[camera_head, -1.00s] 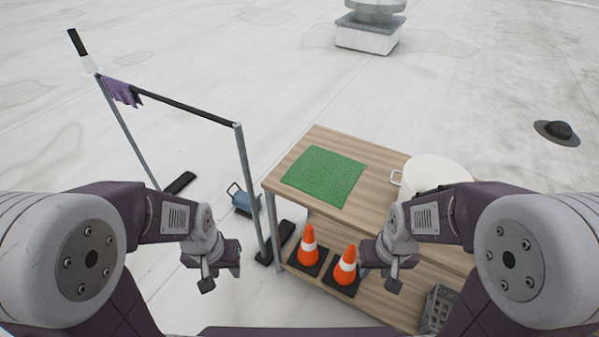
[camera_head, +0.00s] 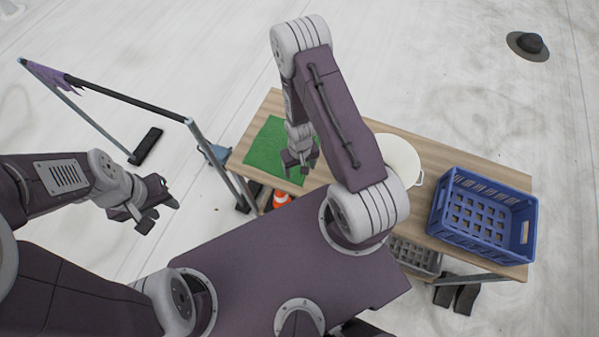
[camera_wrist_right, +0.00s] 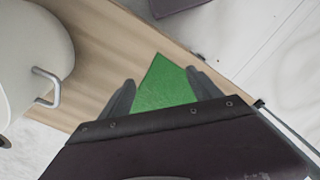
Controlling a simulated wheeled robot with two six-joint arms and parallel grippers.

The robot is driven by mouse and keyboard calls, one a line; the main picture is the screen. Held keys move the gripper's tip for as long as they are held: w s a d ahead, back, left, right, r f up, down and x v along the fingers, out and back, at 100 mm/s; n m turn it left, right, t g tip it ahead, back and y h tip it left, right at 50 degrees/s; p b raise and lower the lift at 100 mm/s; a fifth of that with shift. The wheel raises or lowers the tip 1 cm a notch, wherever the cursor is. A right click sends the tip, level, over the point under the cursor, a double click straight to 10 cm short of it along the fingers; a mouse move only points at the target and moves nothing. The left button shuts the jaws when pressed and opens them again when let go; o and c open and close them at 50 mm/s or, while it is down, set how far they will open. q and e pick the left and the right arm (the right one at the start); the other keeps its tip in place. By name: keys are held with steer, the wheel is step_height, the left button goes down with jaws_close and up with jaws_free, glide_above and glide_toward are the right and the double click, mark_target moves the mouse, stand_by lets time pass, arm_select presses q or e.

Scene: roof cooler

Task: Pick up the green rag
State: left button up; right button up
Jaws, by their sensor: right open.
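The green rag (camera_head: 262,152) lies flat on the wooden table's left end. My right arm reaches over the table, and its gripper (camera_head: 299,163) is over the rag's right part, hiding some of it. In the right wrist view the two fingers stand apart with part of the rag (camera_wrist_right: 165,84) showing between them. Nothing is held there, and I cannot tell the exact height above the cloth. My left gripper (camera_head: 158,208) is open and empty, left of the table, away from the rag.
The wooden table (camera_head: 440,160) also holds a white pot (camera_head: 398,158) with side handles and a blue crate (camera_head: 483,215). A metal rail frame (camera_head: 130,100) stands at the left. An orange cone (camera_head: 281,199) and a grey crate (camera_head: 412,257) sit beneath the tabletop.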

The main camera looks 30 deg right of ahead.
mark_target(300, 182)
step_height(300, 182, down, 11)
steer(key=b, duration=0.9)
steer(key=shift+w+r, duration=0.1)
steer(key=shift+r, duration=0.2)
jaws_close()
